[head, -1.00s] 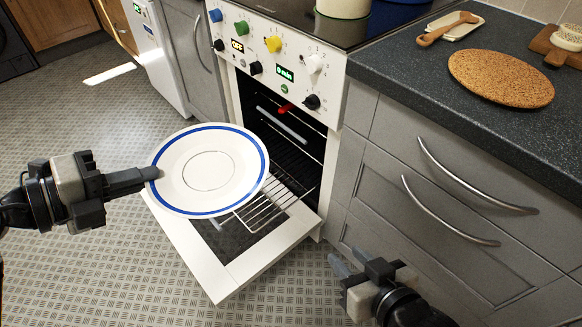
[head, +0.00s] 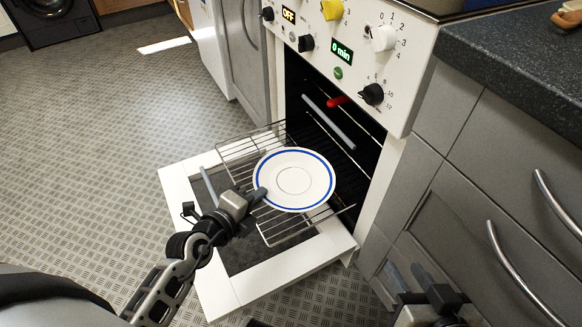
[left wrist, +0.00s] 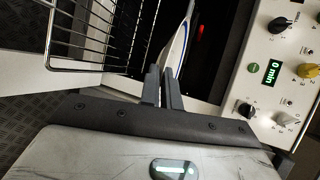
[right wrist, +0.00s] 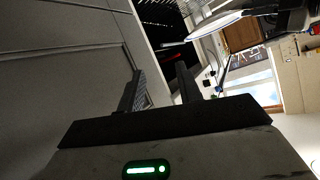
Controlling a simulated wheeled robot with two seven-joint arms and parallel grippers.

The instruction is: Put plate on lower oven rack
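The white plate (head: 293,178) with a blue rim band is over the pulled-out wire rack (head: 268,229) in front of the oven opening. I cannot tell whether it touches the wires. My left gripper (head: 257,195) is shut on the plate's near left rim. The left wrist view shows the plate (left wrist: 181,42) nearly edge-on at the fingertips, with the rack (left wrist: 92,66) to the left. My right gripper (head: 407,275) is open and empty, low beside the grey drawers. In the right wrist view the plate (right wrist: 222,25) shows beyond its parted fingers.
The oven door (head: 290,272) is folded down under the rack. A red-tipped bar (head: 337,101) shows inside the dark oven. The control panel (head: 355,30) with knobs is above. Grey drawers (head: 490,190) stand close on the right. The floor at left is clear.

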